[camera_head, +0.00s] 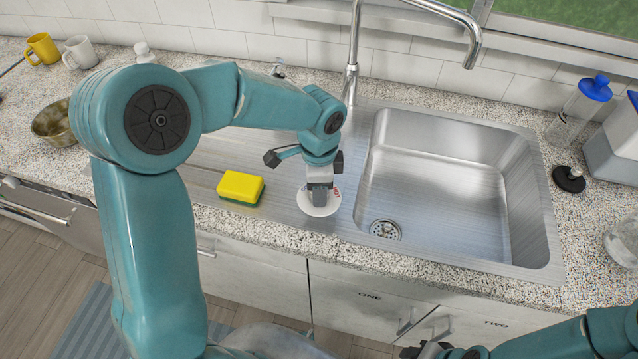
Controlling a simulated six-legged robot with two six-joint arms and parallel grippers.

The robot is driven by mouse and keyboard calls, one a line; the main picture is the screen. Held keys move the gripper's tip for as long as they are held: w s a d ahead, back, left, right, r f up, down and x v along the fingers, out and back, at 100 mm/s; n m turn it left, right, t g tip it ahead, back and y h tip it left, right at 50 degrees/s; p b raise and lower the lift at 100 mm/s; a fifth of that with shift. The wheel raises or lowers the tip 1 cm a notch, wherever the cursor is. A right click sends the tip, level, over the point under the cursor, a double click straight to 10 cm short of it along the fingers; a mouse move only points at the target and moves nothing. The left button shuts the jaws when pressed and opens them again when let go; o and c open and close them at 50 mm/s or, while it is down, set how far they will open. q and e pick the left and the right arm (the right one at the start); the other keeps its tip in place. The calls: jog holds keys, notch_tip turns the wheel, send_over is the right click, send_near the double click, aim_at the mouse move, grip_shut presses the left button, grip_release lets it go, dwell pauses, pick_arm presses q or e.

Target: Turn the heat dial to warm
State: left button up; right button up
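The heat dial (331,206) is a white round plate with red lettering, part of which reads like "HOT". It lies on the steel drainboard, left of the sink basin. My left gripper (319,194) comes down from above over the middle of the plate. It covers the dial's centre and most of its markings, so the dial's setting cannot be read. Whether its fingers are closed around a knob cannot be told. My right gripper (434,350) is low at the bottom edge, away from the dial and partly cut off.
A yellow and green sponge (241,187) lies left of the dial. The empty sink basin (445,180) is to its right, with a faucet (352,60) behind. Mugs (80,52) and a bowl (54,122) stand at far left. A blue-capped bottle (577,108) and a black stopper (569,178) are at right.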

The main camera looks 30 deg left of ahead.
pick_arm(q)
jog(key=shift+w+r, duration=0.1)
jog(key=shift+r, duration=0.05)
dwell(0.4)
jog(key=o, duration=1.1)
jog(key=shift+c, duration=0.2)
notch_tip(320, 180, up, 16)
jog(key=shift+r+m, duration=0.15)
jog(key=shift+m, duration=0.15)
